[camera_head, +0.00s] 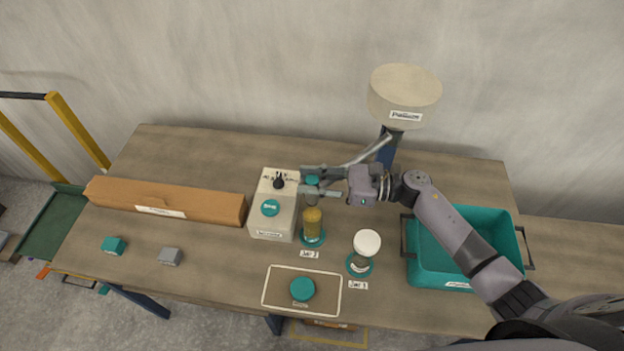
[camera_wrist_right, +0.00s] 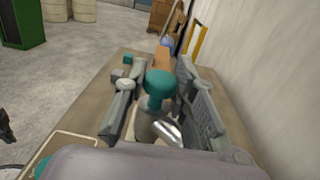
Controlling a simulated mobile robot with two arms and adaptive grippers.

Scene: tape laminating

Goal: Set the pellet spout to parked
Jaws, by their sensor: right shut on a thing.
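The pellet spout (camera_head: 365,154) is a grey metal tube that runs left and down from the post under the round beige hopper (camera_head: 404,95). Its outer end has a teal knob (camera_head: 312,181), which also shows in the right wrist view (camera_wrist_right: 160,84). The spout's end is above or just behind an open-topped jar of amber pellets (camera_head: 313,224). My right gripper (camera_head: 308,182) reaches in from the right and is shut on the knob, with one finger on each side. In the right wrist view the silver tube (camera_wrist_right: 168,130) shows below the knob. My left gripper is not in view.
A beige box with a black dial (camera_head: 279,183) and teal button stands just left of the gripper. A white-lidded jar (camera_head: 366,244), teal bin (camera_head: 464,247), framed mat (camera_head: 273,289) with a teal disc, and long brown carton (camera_head: 166,199) are on the table.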

